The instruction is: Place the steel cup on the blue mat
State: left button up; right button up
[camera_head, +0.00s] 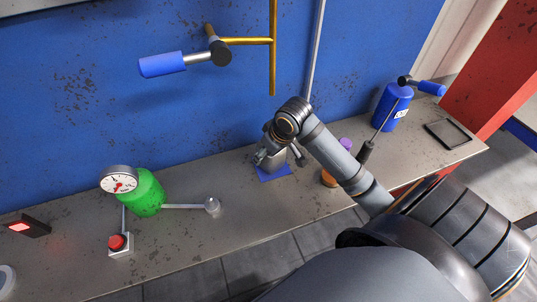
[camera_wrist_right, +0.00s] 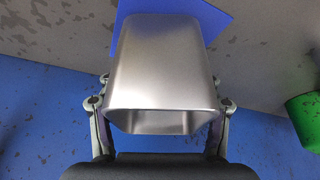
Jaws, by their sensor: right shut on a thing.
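The steel cup (camera_wrist_right: 160,68) fills the middle of the right wrist view, between the two fingers of my right gripper (camera_wrist_right: 160,118). The gripper is shut on it. In the head view the cup (camera_head: 275,158) is partly hidden by my right gripper (camera_head: 280,157), and it stands over the blue mat (camera_head: 273,173). The mat's front part shows below the cup, and the mat also shows behind the cup in the right wrist view (camera_wrist_right: 212,18). I cannot tell whether the cup touches the mat. My left gripper is not in view.
A green canister (camera_head: 149,192) with a gauge (camera_head: 118,181) and a red button (camera_head: 117,242) stand left on the grey bench. An orange object (camera_head: 328,178), a blue canister (camera_head: 391,107) and a dark tray (camera_head: 447,134) are to the right. A blue-handled lever (camera_head: 165,64) sticks out above.

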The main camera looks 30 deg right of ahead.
jog(key=shift+s+r, duration=0.1)
jog(key=shift+s, duration=0.1)
jog(key=shift+s+a, duration=0.1)
jog(key=o, duration=1.2)
jog(key=shift+f, duration=0.2)
jog(key=shift+c, duration=0.2)
jog(key=shift+o, duration=0.2)
jog(key=shift+r, duration=0.3)
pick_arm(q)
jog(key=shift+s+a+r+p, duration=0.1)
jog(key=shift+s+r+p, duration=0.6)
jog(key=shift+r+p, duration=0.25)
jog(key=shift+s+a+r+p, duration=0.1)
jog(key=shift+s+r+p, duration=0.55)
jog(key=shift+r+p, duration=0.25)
pick_arm(e)
jog(key=v, duration=1.1)
jog(key=shift+r, duration=0.35)
jog(key=shift+s, duration=0.1)
